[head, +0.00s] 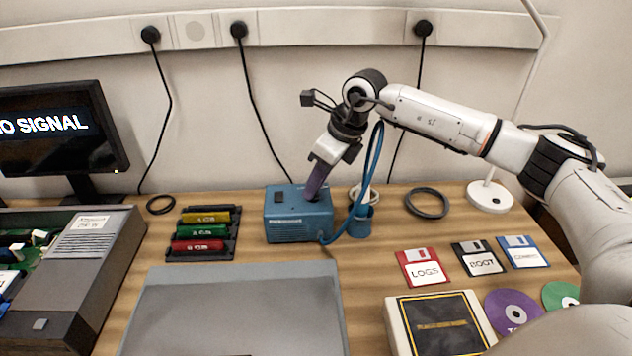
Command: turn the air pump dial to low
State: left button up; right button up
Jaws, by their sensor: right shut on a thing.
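The air pump (299,222) is a blue box on the wooden bench, near the back and centre of the head view. A blue hose runs from it by a small blue cup. My right gripper (312,196) points down at the top of the pump with its purple fingers, and it is shut on the dial there. The dial is hidden behind the fingers, so its setting cannot be read. A dark switch shows on the pump's top, left of the fingers. My left gripper is not in view.
A grey case (240,315) lies in front of the pump. A rack of labelled modules (204,232) stands left of it. Floppy disks (423,268), discs and a cream box (393,318) lie to the right. A black cable ring (427,203) lies behind them.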

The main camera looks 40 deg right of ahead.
jog(key=n+g+y, duration=0.1)
jog(key=n, duration=0.2)
jog(key=n+g+y+p, duration=0.1)
jog(key=n, duration=0.3)
jog(key=shift+w+a, duration=0.1)
jog(key=shift+a, duration=0.05)
jog(key=n+g, duration=0.1)
jog(key=n, duration=0.1)
jog(key=n+g, duration=0.1)
jog(key=n, duration=0.2)
jog(key=shift+w+f+y, duration=0.1)
jog(key=shift+y, duration=0.2)
jog(key=shift+n+g, duration=0.3)
jog(key=shift+n, duration=0.6)
jog(key=o, duration=0.9)
jog(key=shift+o, duration=0.2)
jog(key=shift+d, duration=0.2)
